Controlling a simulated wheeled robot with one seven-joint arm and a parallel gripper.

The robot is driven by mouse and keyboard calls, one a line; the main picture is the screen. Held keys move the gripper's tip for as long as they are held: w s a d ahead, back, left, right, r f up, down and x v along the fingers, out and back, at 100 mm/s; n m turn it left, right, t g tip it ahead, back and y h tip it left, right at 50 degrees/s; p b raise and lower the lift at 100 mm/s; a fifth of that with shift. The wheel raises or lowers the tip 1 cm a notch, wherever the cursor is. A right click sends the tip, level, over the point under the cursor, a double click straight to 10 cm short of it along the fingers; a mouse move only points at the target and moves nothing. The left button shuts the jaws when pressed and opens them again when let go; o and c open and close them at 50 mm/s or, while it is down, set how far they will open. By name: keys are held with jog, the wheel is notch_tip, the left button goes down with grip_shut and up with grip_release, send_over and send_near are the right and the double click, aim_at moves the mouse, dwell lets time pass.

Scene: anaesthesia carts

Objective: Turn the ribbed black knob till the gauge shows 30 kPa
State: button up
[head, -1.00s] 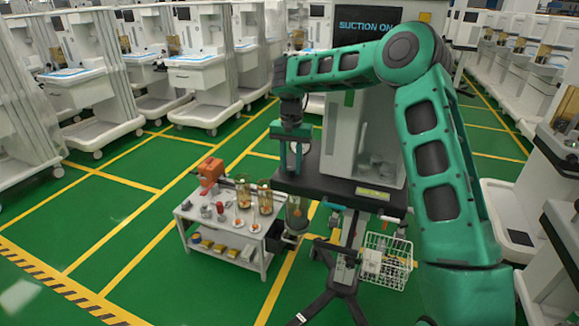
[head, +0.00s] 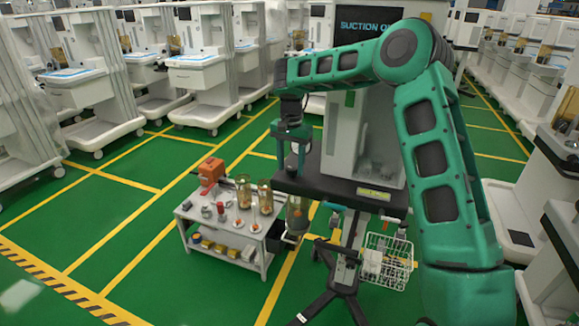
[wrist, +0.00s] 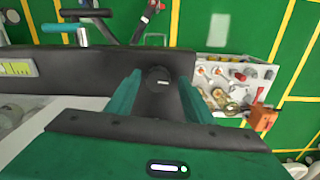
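The black knob (wrist: 158,78) shows in the wrist view on the dark edge of the black shelf (wrist: 100,65). Its ribs are too small to make out. My gripper (wrist: 160,80) has its two teal fingers apart, one on each side of the knob. I cannot tell whether they touch it. In the head view my gripper (head: 297,155) points down at the left end of the shelf (head: 330,186), and the knob is hidden there. A yellow-green label or display (wrist: 17,69) sits on the shelf's front. No readable gauge dial or kPa value shows.
A white cart (head: 228,243) with jars, small parts and an orange box (head: 211,171) stands close to the left. A wire basket (head: 387,262) hangs on the stand at right. A dark screen (head: 370,27) about suction is partly covered by my arm. Green floor is free at left.

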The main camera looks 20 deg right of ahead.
aim_at(291, 167)
notch_tip(291, 167, up, 11)
jog(key=shift+w, duration=0.15)
dwell(0.4)
jog(key=shift+f, duration=0.1)
